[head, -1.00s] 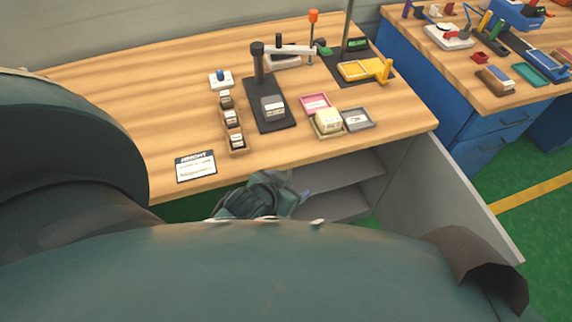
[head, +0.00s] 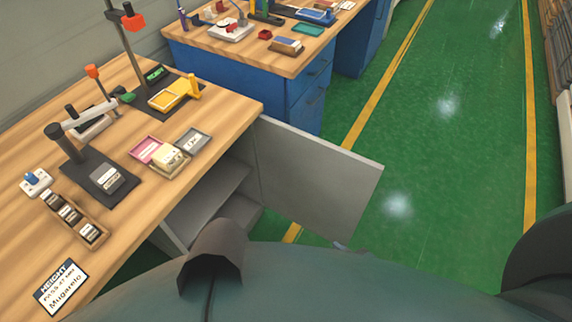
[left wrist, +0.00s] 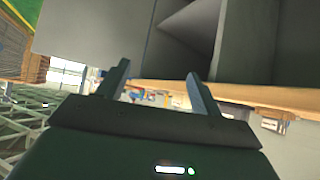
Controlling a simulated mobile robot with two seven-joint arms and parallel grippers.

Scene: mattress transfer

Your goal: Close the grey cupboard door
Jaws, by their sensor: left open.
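The grey cupboard door (head: 315,180) stands wide open, swung out from the right side of the grey cupboard (head: 205,200) under the wooden bench. The cupboard's shelves show beside it. In the left wrist view a large grey panel (left wrist: 95,35), apparently the door, fills the upper left, with the cupboard interior (left wrist: 190,30) to its right. My left gripper (left wrist: 158,70) is open, with nothing between its fingers. I cannot tell whether it touches the panel. In the head view my own body hides most of the left arm. My right gripper is not in view.
The wooden bench (head: 110,225) carries a black stand (head: 100,178), small trays (head: 168,158) and a label card (head: 61,287). A blue drawer bench (head: 300,95) stands behind the door. Green floor (head: 450,150) to the right is clear.

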